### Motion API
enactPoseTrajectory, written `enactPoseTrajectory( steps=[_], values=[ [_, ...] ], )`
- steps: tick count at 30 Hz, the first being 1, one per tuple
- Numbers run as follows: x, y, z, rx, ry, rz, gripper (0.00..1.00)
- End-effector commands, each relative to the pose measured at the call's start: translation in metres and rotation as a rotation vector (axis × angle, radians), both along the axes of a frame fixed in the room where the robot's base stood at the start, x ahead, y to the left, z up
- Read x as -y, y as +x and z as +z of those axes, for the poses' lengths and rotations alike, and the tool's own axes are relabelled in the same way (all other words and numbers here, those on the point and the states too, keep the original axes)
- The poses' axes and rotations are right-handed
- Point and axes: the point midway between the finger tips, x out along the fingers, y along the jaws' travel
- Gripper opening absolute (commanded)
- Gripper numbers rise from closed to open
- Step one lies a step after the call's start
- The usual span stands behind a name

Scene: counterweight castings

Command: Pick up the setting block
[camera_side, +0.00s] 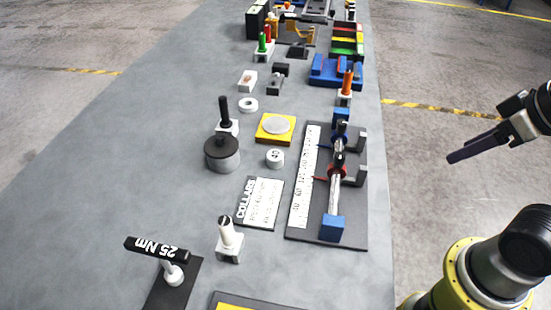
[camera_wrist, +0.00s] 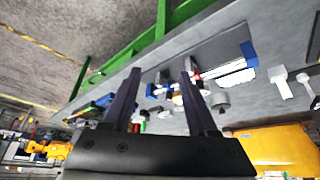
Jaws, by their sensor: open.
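I cannot tell for certain which piece is the setting block. Small block-like pieces in the side view are a pale block (camera_side: 248,80), a dark grey block (camera_side: 275,86) and a black block (camera_side: 281,69) near the bench's middle. A blue block (camera_side: 332,228) sits at the near end of a bar rig on a dark plate (camera_side: 362,225). My gripper (camera_side: 452,157) hangs beyond the bench's right edge, apart from everything on it. In the wrist view my gripper (camera_wrist: 160,74) has its two dark fingers apart, with nothing seen held between them.
The bench (camera_side: 110,190) is clear along its left side. Blue holders (camera_side: 337,72) and coloured trays (camera_side: 347,40) are farther back.

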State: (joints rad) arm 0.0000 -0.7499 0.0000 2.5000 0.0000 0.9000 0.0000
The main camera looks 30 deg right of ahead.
Motion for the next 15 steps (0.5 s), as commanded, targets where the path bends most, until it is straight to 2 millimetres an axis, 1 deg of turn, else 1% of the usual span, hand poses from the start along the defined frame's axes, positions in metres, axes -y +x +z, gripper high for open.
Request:
enactPoseTrajectory(
  steps=[1, 4, 12, 15],
  values=[
    [0.0, 0.0, 0.0, 0.0, 0.0, 0.0, 0.66],
    [0.0, 0.0, 0.0, 0.0, 0.0, 0.0, 0.84],
    [0.0, 0.0, 0.0, 0.0, 0.0, 0.001, 0.85],
    [0.0, -0.0009, -0.0004, -0.005, -0.015, 0.027, 0.85]
  ],
)
